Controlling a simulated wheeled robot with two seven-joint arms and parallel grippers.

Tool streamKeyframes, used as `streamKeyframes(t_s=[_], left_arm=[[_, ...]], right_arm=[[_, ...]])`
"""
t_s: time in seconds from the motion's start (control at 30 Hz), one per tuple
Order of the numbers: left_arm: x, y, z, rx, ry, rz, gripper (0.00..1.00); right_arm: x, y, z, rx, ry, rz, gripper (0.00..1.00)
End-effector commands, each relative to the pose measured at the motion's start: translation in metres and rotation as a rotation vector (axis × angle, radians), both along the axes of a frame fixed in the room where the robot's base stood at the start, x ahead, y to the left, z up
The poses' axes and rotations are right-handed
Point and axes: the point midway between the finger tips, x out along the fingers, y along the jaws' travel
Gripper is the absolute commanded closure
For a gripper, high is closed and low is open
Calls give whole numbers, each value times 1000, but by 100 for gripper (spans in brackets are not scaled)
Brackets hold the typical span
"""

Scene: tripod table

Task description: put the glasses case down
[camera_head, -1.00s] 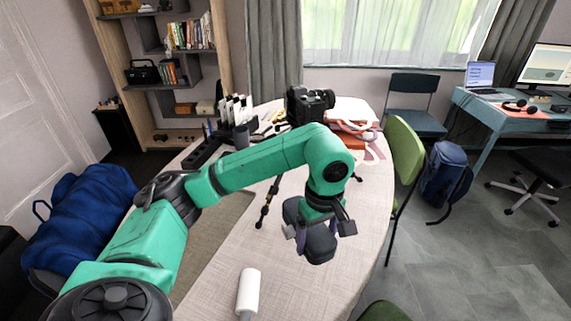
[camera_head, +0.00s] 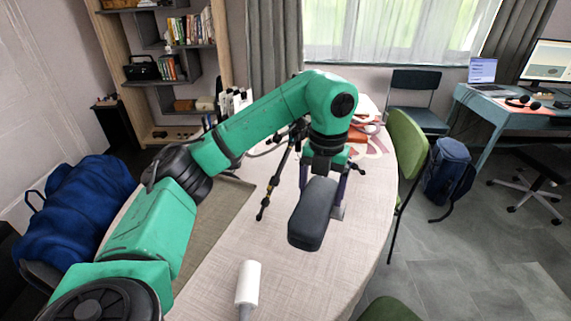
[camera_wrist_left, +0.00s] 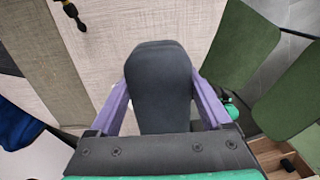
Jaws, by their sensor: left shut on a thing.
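The dark grey glasses case (camera_head: 313,214) is in my left gripper (camera_head: 322,190), in front of the wrist in the head view. In the left wrist view the case (camera_wrist_left: 159,85) sits between the two purple fingers, which are shut on its sides. The table (camera_head: 225,275) with its pale woven top lies under the case. I cannot tell for sure whether the case touches the table or hangs a little above it. My right gripper is not in view.
A white cylinder (camera_head: 248,284) is at the near edge. Orange and red items (camera_head: 358,135) lie behind the arm. Green chairs (camera_head: 408,150) flank the table's right side. The front right tabletop is clear.

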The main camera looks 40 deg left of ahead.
Motion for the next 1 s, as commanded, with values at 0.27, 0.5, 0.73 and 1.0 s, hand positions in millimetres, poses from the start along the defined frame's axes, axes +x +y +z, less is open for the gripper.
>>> streamKeyframes(t_s=[0.27,0.5,0.73,1.0], left_arm=[[-1,0,-28,-1,5,13,87],[-1,0,-91,-2,6,12,87],[-1,0,-140,1,4,12,87],[-1,0,-179,0,4,13,87]], right_arm=[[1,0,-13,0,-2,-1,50],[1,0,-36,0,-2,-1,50],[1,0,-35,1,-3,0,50],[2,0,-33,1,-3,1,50]])
